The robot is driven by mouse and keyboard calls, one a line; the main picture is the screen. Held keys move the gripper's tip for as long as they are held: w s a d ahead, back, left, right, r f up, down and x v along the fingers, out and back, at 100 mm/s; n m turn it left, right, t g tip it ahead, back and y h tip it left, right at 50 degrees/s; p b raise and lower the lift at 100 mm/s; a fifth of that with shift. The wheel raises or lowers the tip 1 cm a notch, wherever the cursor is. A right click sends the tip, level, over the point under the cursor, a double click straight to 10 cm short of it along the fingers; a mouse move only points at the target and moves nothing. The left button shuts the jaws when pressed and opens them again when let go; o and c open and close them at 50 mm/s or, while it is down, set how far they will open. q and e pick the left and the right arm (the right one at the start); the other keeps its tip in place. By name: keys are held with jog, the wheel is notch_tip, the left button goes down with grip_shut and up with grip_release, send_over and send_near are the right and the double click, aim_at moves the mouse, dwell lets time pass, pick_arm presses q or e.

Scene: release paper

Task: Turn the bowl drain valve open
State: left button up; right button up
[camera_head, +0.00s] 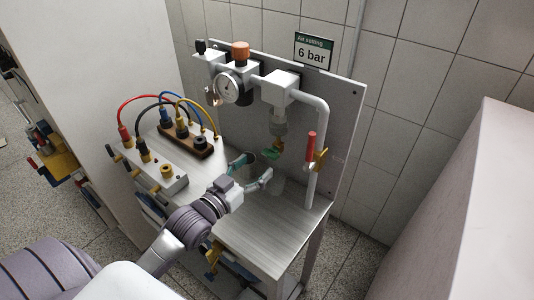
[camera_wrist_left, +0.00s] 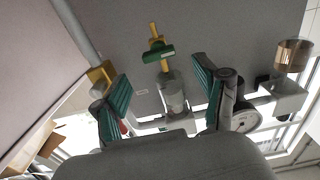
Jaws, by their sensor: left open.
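The bowl drain valve has a green handle (camera_head: 271,154) on a brass fitting under the clear filter bowl (camera_head: 279,128), which hangs from the grey filter head. In the left wrist view the green handle (camera_wrist_left: 152,53) lies across the brass stem (camera_wrist_left: 156,36), beyond the grey-looking bowl (camera_wrist_left: 173,98). My left gripper (camera_head: 254,169) is open and empty, below and in front of the valve. In the left wrist view its two teal-padded fingers (camera_wrist_left: 160,72) stand apart, with the handle between their directions. I see no contact with the handle. My right gripper is not in view.
A pipe with a red lever (camera_head: 311,146) and brass valve stands right of the bowl. A pressure gauge (camera_head: 229,88) and copper-coloured knob (camera_head: 240,54) are on the left. A cabled terminal box (camera_head: 152,168) sits on the left of the metal bench (camera_head: 270,238). Its front right is clear.

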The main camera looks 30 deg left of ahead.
aim_at(268, 156)
pick_arm(q)
jog(key=w, duration=0.3)
jog(key=w+d, duration=0.1)
jog(key=w, duration=0.1)
jog(key=shift+w+p, duration=0.3)
jog(key=shift+w, duration=0.05)
jog(key=c, duration=1.2)
